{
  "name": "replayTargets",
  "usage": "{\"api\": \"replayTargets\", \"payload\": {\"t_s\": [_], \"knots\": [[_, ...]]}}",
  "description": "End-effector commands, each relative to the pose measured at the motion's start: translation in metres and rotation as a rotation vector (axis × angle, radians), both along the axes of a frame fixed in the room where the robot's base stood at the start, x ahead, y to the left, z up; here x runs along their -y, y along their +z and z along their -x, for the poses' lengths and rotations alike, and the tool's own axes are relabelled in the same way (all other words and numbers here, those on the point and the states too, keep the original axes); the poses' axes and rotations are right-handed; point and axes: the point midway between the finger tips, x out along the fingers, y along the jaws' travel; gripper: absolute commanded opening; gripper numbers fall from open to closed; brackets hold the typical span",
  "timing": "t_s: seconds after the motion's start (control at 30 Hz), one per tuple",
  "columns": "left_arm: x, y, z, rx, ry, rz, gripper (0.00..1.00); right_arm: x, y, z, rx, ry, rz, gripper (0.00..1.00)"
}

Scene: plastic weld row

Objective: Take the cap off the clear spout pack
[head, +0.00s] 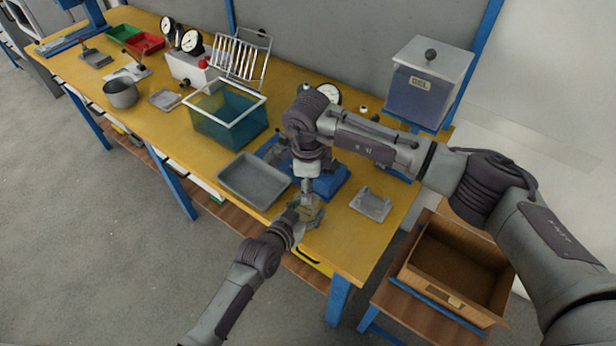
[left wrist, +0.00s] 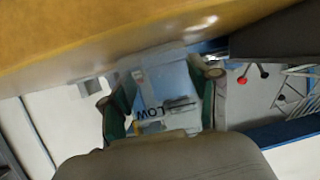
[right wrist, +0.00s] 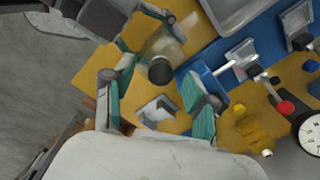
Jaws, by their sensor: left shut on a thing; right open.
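The clear spout pack (head: 309,210) is held near the front edge of the yellow bench. My left gripper (head: 299,214) is shut on it; the left wrist view shows the see-through pack (left wrist: 158,88) between the two fingers, with dark lettering reading "LOW". In the right wrist view the pack (right wrist: 163,45) has a round dark cap (right wrist: 160,71) facing that camera. My right gripper (head: 307,187) comes down from above the pack. Its fingers (right wrist: 152,92) are open and spread on either side of the cap's line, with no contact visible. The cap is not clear in the head view.
A grey tray (head: 255,181) lies left of the pack, a blue fixture (head: 326,182) just behind. A small metal bracket (head: 370,204) stands to the right. A teal bin (head: 224,118) is farther back. A wooden crate (head: 455,268) stands lower right, beyond the bench edge.

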Motion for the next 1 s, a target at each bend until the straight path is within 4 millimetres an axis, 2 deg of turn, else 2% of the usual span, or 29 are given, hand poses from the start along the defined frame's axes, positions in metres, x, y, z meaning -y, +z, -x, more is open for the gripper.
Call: {"api": "replayTargets", "payload": {"t_s": [0.2,0.57,1.0], "knots": [[0.0000,-0.0003,0.0002,-0.001,0.000,-0.001,0.00,0.0000,-0.0005,0.0000,0.000,0.000,0.000,0.57],[0.0000,-0.0003,0.0002,-0.001,0.000,-0.001,0.00,0.0000,-0.0002,-0.0002,0.000,0.000,0.000,0.00],[-0.0001,-0.0004,0.0001,-0.001,0.000,-0.001,0.00,0.0000,0.0013,-0.0005,0.001,0.000,-0.001,0.00]]}}
